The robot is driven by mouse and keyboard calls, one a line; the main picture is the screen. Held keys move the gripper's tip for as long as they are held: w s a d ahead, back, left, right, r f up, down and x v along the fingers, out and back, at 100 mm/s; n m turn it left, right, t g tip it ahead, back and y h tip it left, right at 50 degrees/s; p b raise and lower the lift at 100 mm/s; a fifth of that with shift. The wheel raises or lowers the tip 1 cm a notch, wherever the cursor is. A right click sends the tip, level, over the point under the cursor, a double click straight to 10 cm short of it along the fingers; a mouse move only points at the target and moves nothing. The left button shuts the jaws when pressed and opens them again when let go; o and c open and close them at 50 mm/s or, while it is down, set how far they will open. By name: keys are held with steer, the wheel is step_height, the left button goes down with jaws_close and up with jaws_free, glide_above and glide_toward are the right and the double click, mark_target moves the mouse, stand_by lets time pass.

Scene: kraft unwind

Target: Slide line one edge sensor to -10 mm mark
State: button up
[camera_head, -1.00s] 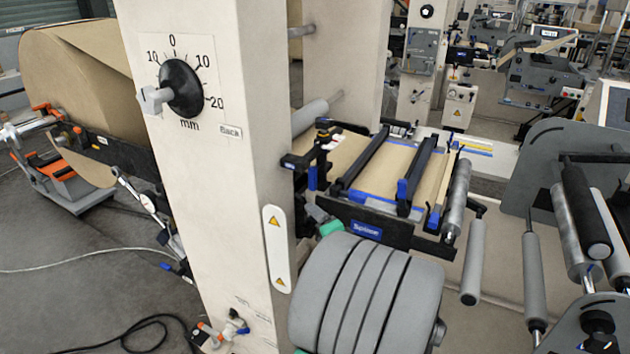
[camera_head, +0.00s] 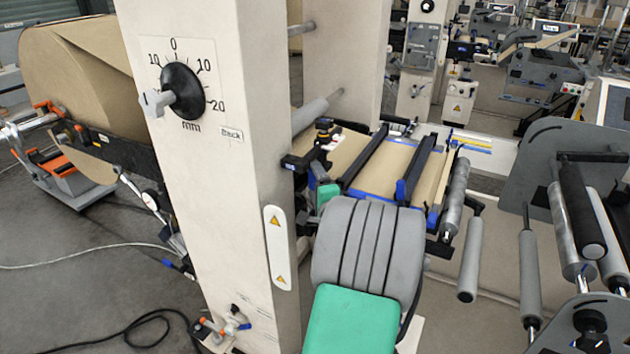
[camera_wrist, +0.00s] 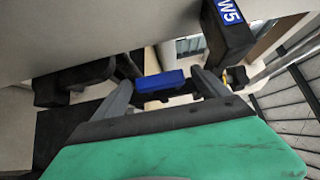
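My gripper (camera_head: 316,178) is at the near end of the web-guide frame (camera_head: 400,190), below a black sensor-like bracket with a knob (camera_head: 324,130). In the wrist view its grey fingers (camera_wrist: 161,78) stand apart. A blue piece (camera_wrist: 160,82) shows between and beyond them; I cannot tell whether they touch it. A black block with a blue "W5" label (camera_wrist: 228,22) is above the right finger. I cannot tell for sure which part is the line one edge sensor. No -10 mm mark on a sensor rail is legible.
A beige column (camera_head: 225,200) stands left of my gripper. It carries a black dial (camera_head: 182,90) with a mm scale and a pale lever. A kraft roll (camera_head: 75,65) is at the left. Rollers (camera_head: 470,255) stand at the right. My arm hides part of the frame.

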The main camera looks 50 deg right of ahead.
jaws_close()
stand_by(0.8)
